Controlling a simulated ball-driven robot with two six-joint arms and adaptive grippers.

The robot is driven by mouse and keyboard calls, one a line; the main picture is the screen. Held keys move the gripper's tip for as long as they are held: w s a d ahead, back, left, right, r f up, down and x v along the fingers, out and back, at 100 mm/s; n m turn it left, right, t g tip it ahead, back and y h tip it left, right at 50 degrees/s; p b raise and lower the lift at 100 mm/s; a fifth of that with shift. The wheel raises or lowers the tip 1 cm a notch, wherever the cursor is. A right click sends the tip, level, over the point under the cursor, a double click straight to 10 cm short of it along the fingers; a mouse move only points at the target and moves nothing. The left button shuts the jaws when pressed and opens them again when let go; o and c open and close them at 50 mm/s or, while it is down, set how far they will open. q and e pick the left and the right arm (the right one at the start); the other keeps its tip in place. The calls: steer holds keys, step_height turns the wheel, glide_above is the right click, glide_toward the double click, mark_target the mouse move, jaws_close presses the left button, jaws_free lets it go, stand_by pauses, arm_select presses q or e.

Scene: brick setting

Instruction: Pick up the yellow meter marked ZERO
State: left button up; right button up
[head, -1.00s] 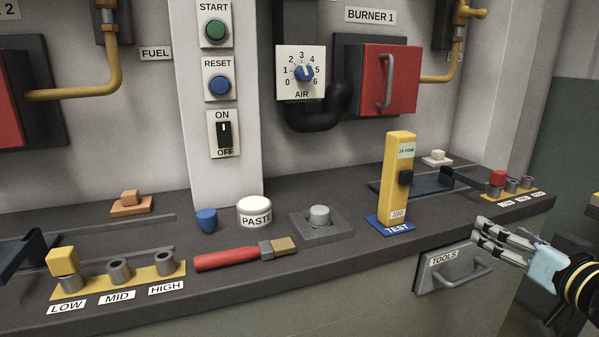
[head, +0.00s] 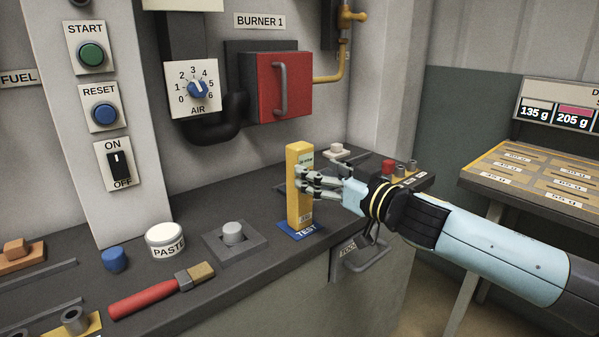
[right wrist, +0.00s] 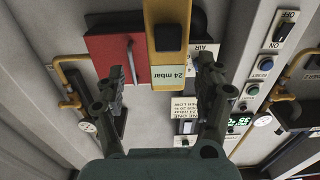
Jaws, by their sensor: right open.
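The yellow meter (head: 297,208) stands upright on the blue TEST pad (head: 311,232) on the dark counter. The small label low on it is too small to read clearly in the head view now. My right gripper (head: 308,181) is at the meter's upper part, its fingers pointing left and partly covering the meter's face. In the right wrist view the right gripper (right wrist: 160,72) is open, with the meter (right wrist: 168,12) ahead between the finger lines and its display reading 24 mbar. My left gripper is not in view.
The TOOLS drawer handle (head: 368,257) sticks out below. A red burner door (head: 270,88) is behind.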

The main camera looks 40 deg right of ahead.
mark_target(307, 162)
steer(key=w+p, duration=0.1)
steer(key=p, duration=0.1)
steer(key=w+a+r+p, duration=0.1)
steer(key=p, duration=0.1)
steer(key=shift+w+r, duration=0.15)
steer(key=shift+w, duration=0.2)
steer(key=shift+w+a+f+p, duration=0.1)
steer(key=shift+w+p, duration=0.05)
steer(key=shift+w, duration=0.4)
steer(key=shift+w+a+f+p, duration=0.1)
steer(key=shift+w+p, duration=0.05)
steer(key=shift+w, duration=0.4)
steer(key=shift+w+f, duration=0.15)
steer(key=shift+w, duration=0.15)
steer(key=shift+c, duration=0.2)
jaws_close()
